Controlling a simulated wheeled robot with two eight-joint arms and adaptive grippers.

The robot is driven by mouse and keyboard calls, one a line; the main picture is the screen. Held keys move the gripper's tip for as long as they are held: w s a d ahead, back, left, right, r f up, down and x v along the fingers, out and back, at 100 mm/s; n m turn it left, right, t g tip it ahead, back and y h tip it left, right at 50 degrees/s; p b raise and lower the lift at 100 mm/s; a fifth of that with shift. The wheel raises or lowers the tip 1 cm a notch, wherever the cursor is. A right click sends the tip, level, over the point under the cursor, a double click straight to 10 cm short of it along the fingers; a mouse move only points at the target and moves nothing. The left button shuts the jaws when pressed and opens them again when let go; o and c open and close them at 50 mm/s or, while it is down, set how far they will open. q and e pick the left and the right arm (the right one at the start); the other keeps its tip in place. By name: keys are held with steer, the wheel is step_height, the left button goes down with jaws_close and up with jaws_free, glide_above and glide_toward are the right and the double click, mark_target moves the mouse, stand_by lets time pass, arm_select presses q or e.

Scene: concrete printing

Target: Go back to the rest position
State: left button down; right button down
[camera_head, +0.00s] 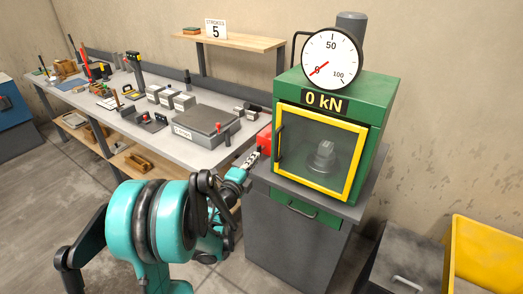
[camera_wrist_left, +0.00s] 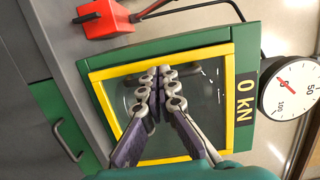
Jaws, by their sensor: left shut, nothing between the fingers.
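My left gripper (camera_head: 254,156) is in front of the left side of the green testing press (camera_head: 382,100), close to a red block (camera_head: 264,141) in the head view. In the left wrist view the gripper (camera_wrist_left: 158,72) has its fingertips together with nothing between them, in front of the press's yellow-framed window (camera_wrist_left: 207,93). Whether the fingers touch the window cannot be told. The press door (camera_head: 343,148) looks closed, with a grey object (camera_head: 322,158) behind its glass. My right gripper is not in view.
A long workbench (camera_head: 205,160) with several tools and grey blocks runs along the wall at left. The press stands on a grey cabinet (camera_head: 290,245). Its dial (camera_head: 333,58) and display read 0 kN. A yellow bin (camera_head: 490,260) is at right. Open floor lies at left.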

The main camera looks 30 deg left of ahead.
arm_select(q)
steer(key=shift+s, duration=1.1)
steer(key=s+d+r+n+g+y, duration=0.2)
steer(key=s+r+n+y, duration=0.4)
steer(key=n, duration=0.5)
steer(key=s+d+f+n+g+h, duration=0.3)
steer(key=s+d+f, duration=0.3)
steer(key=s+d, duration=0.2)
steer(key=s+d+f+n+g+h, duration=0.3)
steer(key=s+d+f+g+h, duration=0.1)
steer(key=s+d, duration=0.5)
steer(key=shift+s+d+f+g, duration=0.3)
steer(key=shift+d+f+g, duration=0.3)
steer(key=shift+f+g, duration=0.3)
